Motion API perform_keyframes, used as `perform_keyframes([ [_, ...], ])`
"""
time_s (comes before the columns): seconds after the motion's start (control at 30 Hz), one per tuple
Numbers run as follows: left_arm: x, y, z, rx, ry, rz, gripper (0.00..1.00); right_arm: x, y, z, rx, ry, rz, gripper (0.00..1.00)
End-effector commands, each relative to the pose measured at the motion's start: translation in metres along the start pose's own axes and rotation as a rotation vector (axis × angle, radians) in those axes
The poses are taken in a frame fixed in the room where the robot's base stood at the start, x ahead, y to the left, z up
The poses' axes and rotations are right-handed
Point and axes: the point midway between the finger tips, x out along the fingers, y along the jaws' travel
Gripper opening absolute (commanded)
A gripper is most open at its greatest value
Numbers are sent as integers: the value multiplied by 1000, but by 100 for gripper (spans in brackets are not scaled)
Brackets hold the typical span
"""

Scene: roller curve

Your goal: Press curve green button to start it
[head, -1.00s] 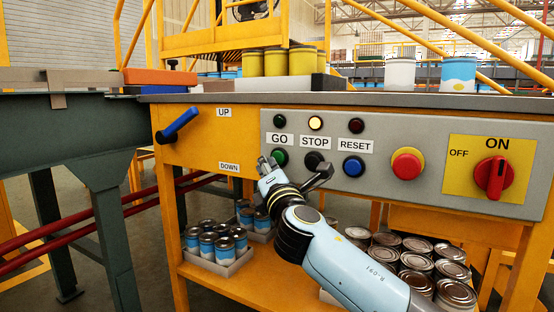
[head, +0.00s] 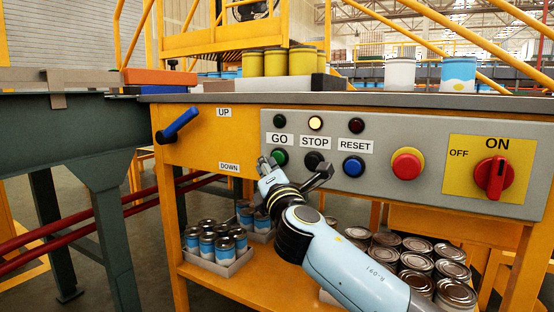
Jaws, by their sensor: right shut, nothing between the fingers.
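The green button (head: 280,157) sits under the GO label on the grey control panel (head: 400,190). My right gripper (head: 266,164) is in front of the panel's lower left part, its fingertips at the lower left of the green button in the picture. The gripper is shut and empty. The green button is mostly in sight; whether a fingertip touches it, I cannot tell. The lamp above STOP (head: 316,123) glows yellow; the lamp above GO (head: 279,121) is dark. My left gripper is not in view.
A black button (head: 314,160) and a blue button (head: 353,167) sit to the right of the green one. Further right are a red stop button (head: 407,164) and a red rotary switch (head: 494,178). A blue lever (head: 178,126) stands out at the left. Cans (head: 208,242) fill the shelf below.

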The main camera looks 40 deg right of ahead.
Motion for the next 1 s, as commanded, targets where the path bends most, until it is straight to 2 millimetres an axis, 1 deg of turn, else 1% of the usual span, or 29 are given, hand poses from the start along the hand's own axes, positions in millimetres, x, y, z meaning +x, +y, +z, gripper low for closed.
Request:
perform_keyframes([
  [0.4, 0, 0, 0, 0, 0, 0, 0, 6, -4, 5, 0, 0, 1, 0],
  [1.0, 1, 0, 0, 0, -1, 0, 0, 8, -5, 6, 0, 0, 0, 0],
])
